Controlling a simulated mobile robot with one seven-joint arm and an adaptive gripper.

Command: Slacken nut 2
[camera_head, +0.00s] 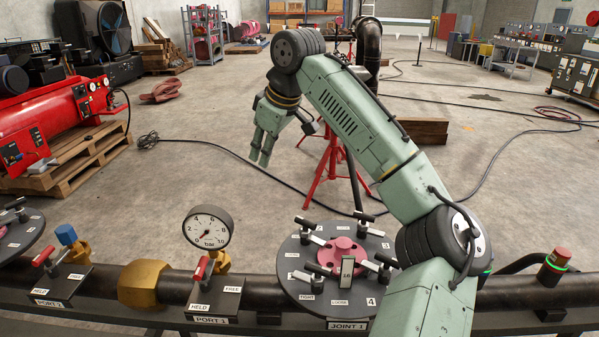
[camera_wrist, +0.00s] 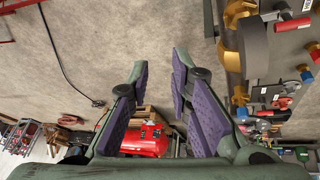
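The Joint 1 flange (camera_head: 290,262) is a dark round plate on the pipe at the lower middle of the head view. It has a pink hub (camera_head: 343,250) and several black-ended T-handles around it. Numbers 3 and 4 are readable at its right side; I cannot read a 2, so I cannot tell which handle is nut 2. One handle stands at the upper left (camera_head: 307,224) and one at the upper right (camera_head: 364,216). My gripper (camera_head: 285,146) hangs in the air beyond and above the flange, touching nothing. In the wrist view its purple-padded fingers (camera_wrist: 159,67) are apart and empty.
A pressure gauge (camera_head: 208,228) and the red-handled Port 1 valve (camera_head: 199,269) stand left of the flange. A brass fitting (camera_head: 143,284) is farther left. A red stand (camera_head: 333,165) is behind the flange. My arm passes over the right side. A red button (camera_head: 558,257) is at the far right.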

